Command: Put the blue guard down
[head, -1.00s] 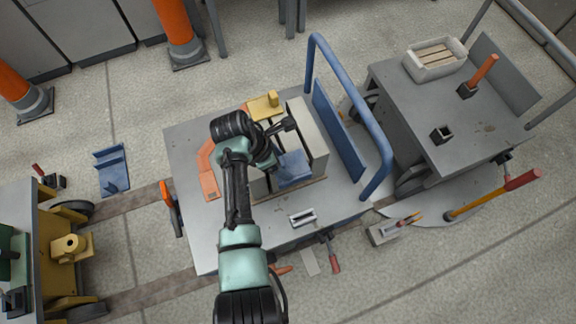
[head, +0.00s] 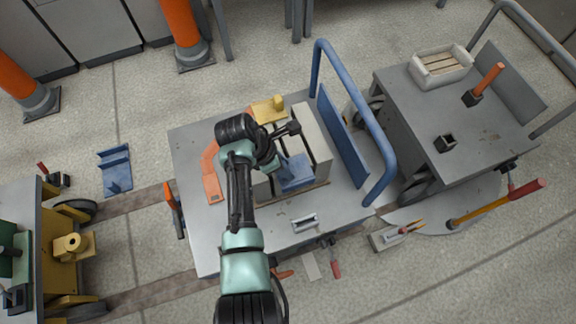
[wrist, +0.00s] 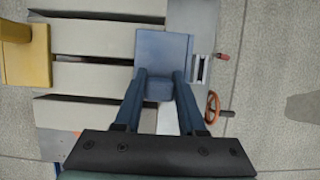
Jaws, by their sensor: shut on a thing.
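The blue guard (head: 296,172) is in my gripper, over the pale block mould on the grey cart in the head view. In the wrist view the guard (wrist: 163,52) sits between my two fingers, and my gripper (wrist: 160,80) is shut on its near upright part. The arm hides part of the mould in the head view. I cannot tell whether the guard touches the mould top. A second blue guard-like piece (head: 115,170) lies on the floor at the left.
The grey cart (head: 195,245) has a blue rail (head: 360,100), a yellow bracket (head: 267,109) and an orange piece (head: 211,172) on it. A small metal handle piece (head: 305,222) lies at its front. A second cart (head: 480,130) stands at the right.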

